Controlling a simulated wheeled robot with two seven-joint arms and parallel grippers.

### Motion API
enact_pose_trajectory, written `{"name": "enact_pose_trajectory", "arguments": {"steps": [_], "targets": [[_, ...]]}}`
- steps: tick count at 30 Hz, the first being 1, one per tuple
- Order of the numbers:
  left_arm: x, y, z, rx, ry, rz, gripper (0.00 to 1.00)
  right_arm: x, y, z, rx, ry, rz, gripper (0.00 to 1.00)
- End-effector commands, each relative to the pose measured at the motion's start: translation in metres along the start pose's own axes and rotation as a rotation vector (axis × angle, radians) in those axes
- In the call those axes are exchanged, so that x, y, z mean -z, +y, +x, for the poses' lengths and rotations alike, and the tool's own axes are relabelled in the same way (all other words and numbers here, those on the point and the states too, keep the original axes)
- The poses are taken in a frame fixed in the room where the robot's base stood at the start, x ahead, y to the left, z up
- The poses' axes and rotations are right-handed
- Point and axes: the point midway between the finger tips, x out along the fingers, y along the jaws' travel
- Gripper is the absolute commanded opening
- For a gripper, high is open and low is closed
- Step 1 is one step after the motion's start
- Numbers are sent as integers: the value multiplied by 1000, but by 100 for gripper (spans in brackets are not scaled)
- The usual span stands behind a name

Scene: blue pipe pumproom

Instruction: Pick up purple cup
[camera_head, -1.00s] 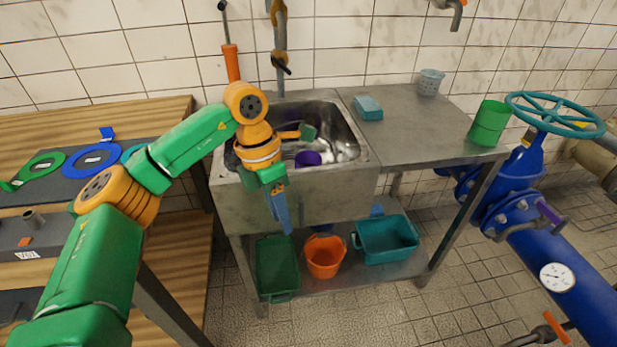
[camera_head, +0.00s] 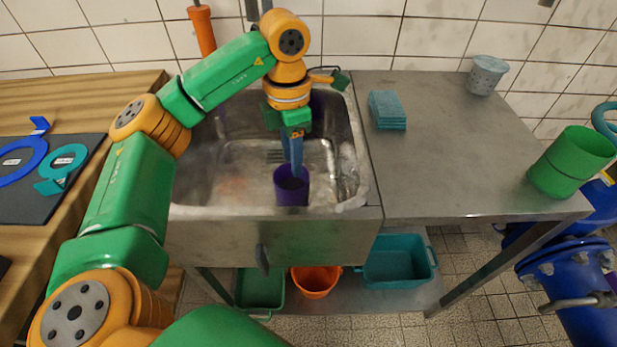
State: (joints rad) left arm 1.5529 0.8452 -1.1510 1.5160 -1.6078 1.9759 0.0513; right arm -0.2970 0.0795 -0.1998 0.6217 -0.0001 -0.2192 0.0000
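The purple cup (camera_head: 291,192) stands in the metal sink basin (camera_head: 232,205), near its front edge. My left gripper (camera_head: 296,172) points down from above, its blue fingers at the cup's mouth. The fingertips overlap the cup's rim in the picture. I cannot tell whether they touch it, whether one is inside it, or how far apart the fingers are. My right gripper is not in view.
A teal sponge-like block (camera_head: 387,110), a grey perforated cup (camera_head: 487,75) and a green cylinder (camera_head: 571,162) stand on the steel counter (camera_head: 450,180). Bins, including an orange bucket (camera_head: 316,282), sit below. Blue pipework is at the right.

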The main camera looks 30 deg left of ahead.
Motion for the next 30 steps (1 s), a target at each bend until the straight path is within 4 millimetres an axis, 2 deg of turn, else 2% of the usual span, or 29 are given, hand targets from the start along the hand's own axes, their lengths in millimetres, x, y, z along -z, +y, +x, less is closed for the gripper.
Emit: {"name": "enact_pose_trajectory", "arguments": {"steps": [1,12,17,25,30], "targets": [[0,0,18,0,0,0,38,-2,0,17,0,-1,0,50],[0,0,74,0,0,0,38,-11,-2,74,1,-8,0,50],[0,0,84,1,2,0,38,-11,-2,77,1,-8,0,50],[-2,0,133,1,3,0,38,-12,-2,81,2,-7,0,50],[-2,0,145,1,1,0,38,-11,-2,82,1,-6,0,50]]}}
